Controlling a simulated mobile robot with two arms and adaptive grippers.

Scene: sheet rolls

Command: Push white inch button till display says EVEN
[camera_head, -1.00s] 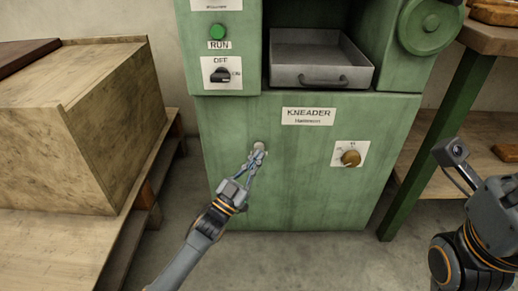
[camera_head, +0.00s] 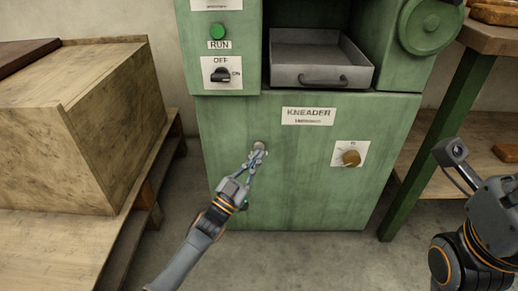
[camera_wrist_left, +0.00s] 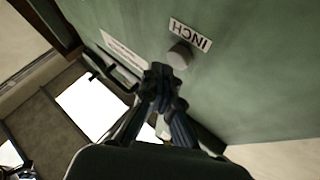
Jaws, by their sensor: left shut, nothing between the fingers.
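The white inch button (camera_head: 259,146) is a small round pale knob on the green front of the kneader, left of the middle. In the left wrist view the button (camera_wrist_left: 180,56) stands beside a white INCH label (camera_wrist_left: 190,35). My left gripper (camera_head: 257,156) is shut and empty, its tips at the button's lower edge in the head view. In the left wrist view the fingertips (camera_wrist_left: 160,75) are close beside the button; I cannot tell whether they touch it. No display reading EVEN can be made out. My right gripper's fingers are not in view.
The kneader panel holds a green RUN button (camera_head: 218,32), an OFF/ON switch (camera_head: 221,74) and a brass knob (camera_head: 351,157). A metal tray (camera_head: 320,60) sits in the opening above. A wooden crate (camera_head: 85,125) is at left, a green-legged table (camera_head: 460,105) at right.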

